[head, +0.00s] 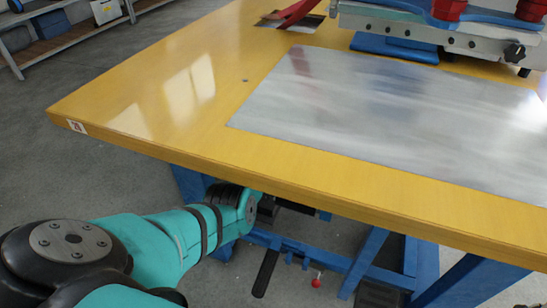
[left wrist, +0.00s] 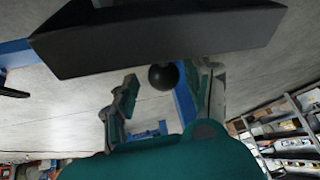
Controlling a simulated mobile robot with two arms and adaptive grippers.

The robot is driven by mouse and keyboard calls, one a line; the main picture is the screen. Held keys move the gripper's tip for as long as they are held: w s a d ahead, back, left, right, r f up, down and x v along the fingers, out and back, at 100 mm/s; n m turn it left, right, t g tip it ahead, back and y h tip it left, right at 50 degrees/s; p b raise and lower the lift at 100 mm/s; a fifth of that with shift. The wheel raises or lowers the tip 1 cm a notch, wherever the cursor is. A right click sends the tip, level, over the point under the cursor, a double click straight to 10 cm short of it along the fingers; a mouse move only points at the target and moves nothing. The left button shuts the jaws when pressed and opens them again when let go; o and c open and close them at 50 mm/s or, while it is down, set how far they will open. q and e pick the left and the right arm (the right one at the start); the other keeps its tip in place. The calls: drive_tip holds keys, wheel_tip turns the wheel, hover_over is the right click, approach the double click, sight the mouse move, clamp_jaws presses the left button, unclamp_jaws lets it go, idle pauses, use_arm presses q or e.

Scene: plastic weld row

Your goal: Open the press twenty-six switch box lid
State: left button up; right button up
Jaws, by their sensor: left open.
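A dark box-like body (left wrist: 150,38) fills the top of the left wrist view, and I take it for the switch box. A round black knob (left wrist: 163,77) shows just below its edge. Whether the knob is fixed to a lid, I cannot tell. My left gripper (left wrist: 168,88) is open, with one finger on each side of the knob in the picture and no visible contact. In the head view my left arm reaches under the front edge of the yellow table (head: 150,125). The table hides most of the gripper and the box there. My right gripper is not in view.
The tabletop carries a metal sheet (head: 390,115) and a blue press (head: 430,30). Below it are blue frame legs (head: 370,262), a black lever (head: 265,272) and a red ball knob (head: 316,282). Shelves (left wrist: 285,130) stand at the right in the wrist view. Grey floor is clear at left.

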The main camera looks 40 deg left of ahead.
use_arm(q)
drive_tip(key=shift+s, duration=0.1)
drive_tip(key=shift+v, duration=0.85)
drive_tip(key=v, duration=1)
drive_tip(key=shift+d+r, duration=0.1)
drive_tip(key=shift+d, duration=0.05)
